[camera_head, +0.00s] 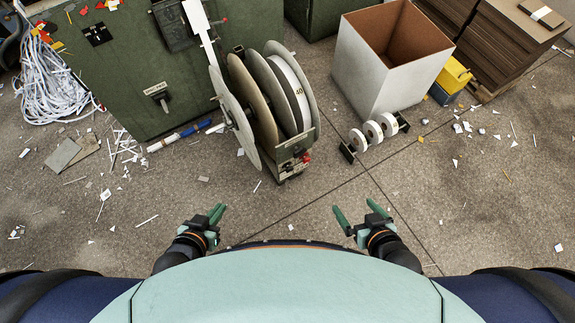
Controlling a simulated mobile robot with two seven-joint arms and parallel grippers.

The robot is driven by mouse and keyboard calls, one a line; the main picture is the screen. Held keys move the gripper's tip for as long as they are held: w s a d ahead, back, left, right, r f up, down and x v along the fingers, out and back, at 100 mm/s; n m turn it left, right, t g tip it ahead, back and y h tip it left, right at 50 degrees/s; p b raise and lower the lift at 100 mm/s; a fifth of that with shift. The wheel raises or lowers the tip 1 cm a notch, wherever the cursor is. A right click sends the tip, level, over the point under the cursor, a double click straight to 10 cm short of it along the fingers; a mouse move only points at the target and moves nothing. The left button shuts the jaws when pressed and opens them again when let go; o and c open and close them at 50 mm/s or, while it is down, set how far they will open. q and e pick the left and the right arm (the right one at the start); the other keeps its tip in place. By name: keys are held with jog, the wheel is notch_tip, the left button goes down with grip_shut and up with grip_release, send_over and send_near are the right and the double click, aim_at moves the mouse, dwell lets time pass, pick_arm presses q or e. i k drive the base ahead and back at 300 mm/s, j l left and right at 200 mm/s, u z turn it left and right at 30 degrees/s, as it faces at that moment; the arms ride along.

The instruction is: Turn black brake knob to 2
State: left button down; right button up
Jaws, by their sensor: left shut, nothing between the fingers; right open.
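My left gripper (218,212) is shut and empty, low over the floor, in front of and left of the stand. My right gripper (358,213) is open and empty, in front of and right of the stand. Both are well apart from the panel.
A green cabinet (110,85) with a labelled black handle (158,94) stands left of the reels. A white box (375,75), a rack of small white rolls (373,132) and stacked brown boards (500,45) stand right. Paper scraps litter the floor, open between grippers and stand.

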aim_at(289, 169)
jog(key=u, duration=0.45)
jog(key=l+u, duration=0.15)
jog(key=u, duration=0.7)
jog(key=l+u, duration=0.15)
jog(key=u, duration=0.7)
jog(key=k+l+u, duration=0.1)
jog(key=l+u, duration=0.25)
jog(key=k+l+u, duration=0.1)
jog(key=u, duration=0.25)
jog(key=k+l+u, duration=0.15)
jog(key=u, duration=0.2)
jog(key=k+l+u, duration=0.6)
jog(key=k, duration=0.15)
